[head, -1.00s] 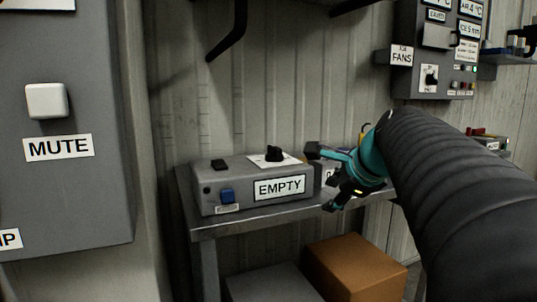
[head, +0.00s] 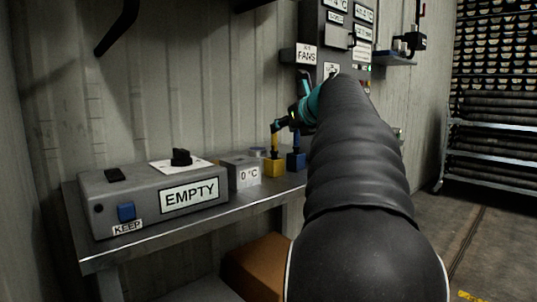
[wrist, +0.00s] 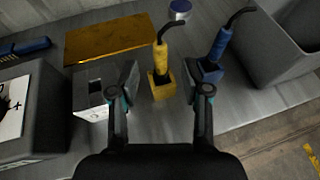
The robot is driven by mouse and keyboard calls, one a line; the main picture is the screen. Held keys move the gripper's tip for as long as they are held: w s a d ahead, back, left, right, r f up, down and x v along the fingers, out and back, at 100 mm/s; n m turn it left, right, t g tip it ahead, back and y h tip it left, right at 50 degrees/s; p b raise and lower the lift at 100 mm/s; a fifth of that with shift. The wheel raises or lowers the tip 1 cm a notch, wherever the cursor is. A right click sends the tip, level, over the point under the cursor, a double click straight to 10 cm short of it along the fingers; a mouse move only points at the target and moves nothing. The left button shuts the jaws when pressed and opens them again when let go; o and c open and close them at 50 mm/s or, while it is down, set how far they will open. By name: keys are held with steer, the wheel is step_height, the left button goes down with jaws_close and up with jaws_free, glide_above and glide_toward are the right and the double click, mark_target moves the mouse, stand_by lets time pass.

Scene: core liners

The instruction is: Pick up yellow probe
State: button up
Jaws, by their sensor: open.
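The yellow probe (wrist: 160,57) stands upright in a yellow block holder (wrist: 162,88) on the bench, with a black cable curving from its top. In the head view the yellow probe (head: 275,142) shows at the back right of the bench, partly behind my gripper (head: 285,124). In the wrist view my gripper (wrist: 161,92) is open and empty. Its two fingers lie on either side of the yellow holder and probe in the picture. Whether the fingers are level with the probe I cannot tell.
A blue probe (wrist: 219,45) in a blue holder (wrist: 208,71) stands close to the right. The grey 0 °C box (head: 241,173) and the EMPTY box (head: 150,199) are to the left. A yellow plate (wrist: 108,38) lies behind; a grey bin (wrist: 275,55) is at right.

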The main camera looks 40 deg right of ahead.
glide_above(274, 152)
steer(key=shift+w+d+f+b, duration=0.15)
steer(key=shift+w+f+b, duration=0.1)
steer(key=shift+f, duration=0.5)
steer(key=shift+w+d+f+b, duration=0.1)
steer(key=shift+w+f+b, duration=0.1)
steer(key=shift+f, duration=0.55)
jaws_close()
